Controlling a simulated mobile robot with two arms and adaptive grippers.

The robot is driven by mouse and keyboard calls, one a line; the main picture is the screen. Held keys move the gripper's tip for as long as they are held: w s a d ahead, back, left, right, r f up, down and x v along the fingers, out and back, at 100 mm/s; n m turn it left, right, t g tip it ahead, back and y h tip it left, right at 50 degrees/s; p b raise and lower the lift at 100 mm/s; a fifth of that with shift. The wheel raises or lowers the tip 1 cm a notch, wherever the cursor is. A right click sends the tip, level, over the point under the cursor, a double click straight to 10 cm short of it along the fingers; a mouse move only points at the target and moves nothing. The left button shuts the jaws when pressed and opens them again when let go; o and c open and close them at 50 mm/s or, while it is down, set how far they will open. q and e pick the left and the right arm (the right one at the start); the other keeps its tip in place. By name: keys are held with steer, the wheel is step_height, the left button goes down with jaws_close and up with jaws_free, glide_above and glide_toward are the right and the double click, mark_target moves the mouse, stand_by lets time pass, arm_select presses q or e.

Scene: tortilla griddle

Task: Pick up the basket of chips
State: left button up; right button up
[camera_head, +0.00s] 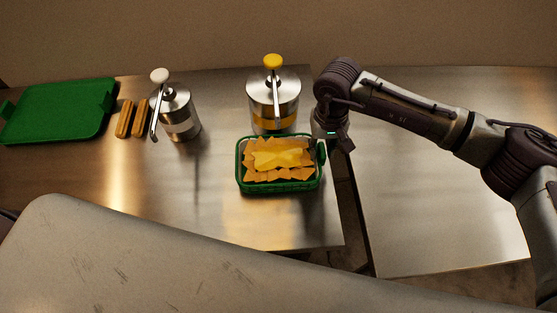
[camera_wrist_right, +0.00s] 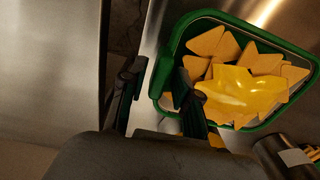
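The green basket (camera_head: 280,187) stands on the steel counter, filled with orange triangular chips (camera_head: 262,173) topped with yellow cheese. My right gripper (camera_head: 325,143) points down at the basket's right end, by its handle. In the right wrist view the basket (camera_wrist_right: 177,35) is in the upper right. There my right gripper (camera_wrist_right: 158,80) is open, with one finger outside the basket's near end and the other over its inside. The green rim and handle lie between the fingers. I cannot tell whether the fingers touch it. My left gripper is not in view.
A steel dispenser with a yellow knob (camera_head: 272,92) stands close behind the basket. A dark gap (camera_head: 350,200) separates the counter from the right one (camera_head: 440,210), which is bare.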

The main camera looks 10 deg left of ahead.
jaws_close()
steer(key=shift+r, duration=0.15)
